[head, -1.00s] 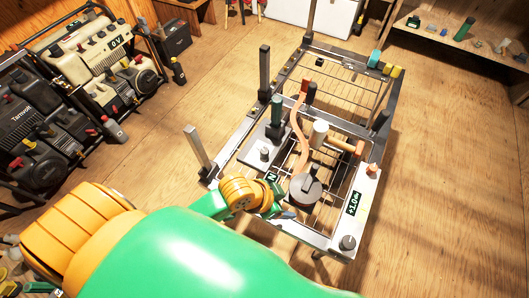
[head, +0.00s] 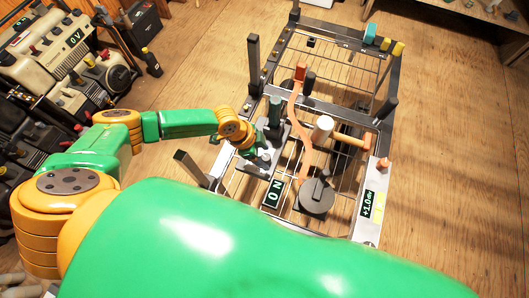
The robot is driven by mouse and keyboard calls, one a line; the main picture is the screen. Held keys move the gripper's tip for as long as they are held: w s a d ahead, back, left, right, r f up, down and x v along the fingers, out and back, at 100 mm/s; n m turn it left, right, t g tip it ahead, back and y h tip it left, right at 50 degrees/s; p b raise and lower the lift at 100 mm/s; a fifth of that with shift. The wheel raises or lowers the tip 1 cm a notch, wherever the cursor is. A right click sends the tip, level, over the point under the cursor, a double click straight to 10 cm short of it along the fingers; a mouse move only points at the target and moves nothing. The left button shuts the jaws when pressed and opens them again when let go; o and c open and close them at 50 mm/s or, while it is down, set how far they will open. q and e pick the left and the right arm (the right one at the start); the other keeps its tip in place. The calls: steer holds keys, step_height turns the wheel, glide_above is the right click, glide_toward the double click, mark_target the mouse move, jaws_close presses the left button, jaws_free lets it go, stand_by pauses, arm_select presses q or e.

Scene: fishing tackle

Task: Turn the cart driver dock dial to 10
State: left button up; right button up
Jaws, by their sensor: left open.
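A wire cart (head: 335,70) with a dark frame stands on the floor. A small knob on this plate looks like the dock dial and is now mostly hidden by my left gripper (head: 262,158). The gripper is open over the plate, close to the knob; whether it touches is unclear. A small display (head: 273,193) nearby reads 0 with an N. My right gripper is not in view.
A dark round pot-like part (head: 316,197), a white cylinder (head: 322,128) and an orange curved strip (head: 300,120) are close right of the plate. A display (head: 368,204) on the cart's right reads +1.0. Floor at right is clear.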

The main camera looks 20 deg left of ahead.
arm_select(q)
steer(key=shift+x, duration=0.85)
steer(key=shift+w+f, duration=0.2)
steer(key=shift+f, duration=0.2)
steer(key=shift+s+r, duration=0.1)
steer(key=c, duration=0.5)
jaws_close()
steer(key=shift+r+n+p, duration=0.15)
steer(key=shift+n+p, duration=0.35)
steer(key=shift+p, duration=0.15)
steer(key=n+t+p, duration=0.1)
steer(key=n+p, duration=0.1)
steer(key=shift+r+y+p, duration=0.1)
steer(key=shift+y+p, duration=0.2)
steer(key=shift+p, duration=0.05)
steer(key=n+p, duration=0.2)
steer(key=n, duration=0.1)
steer(key=shift+t+y+p, duration=0.3)
steer(key=shift+t+y, duration=0.1)
steer(key=shift+f+n+t+y+p, duration=0.2)
steer(key=shift+n+p, duration=0.15)
steer(key=shift+n, duration=0.4)
steer(key=shift+f+n+t+y+p, duration=0.1)
steer(key=shift+n+y+p, duration=0.2)
steer(key=shift+n, duration=0.45)
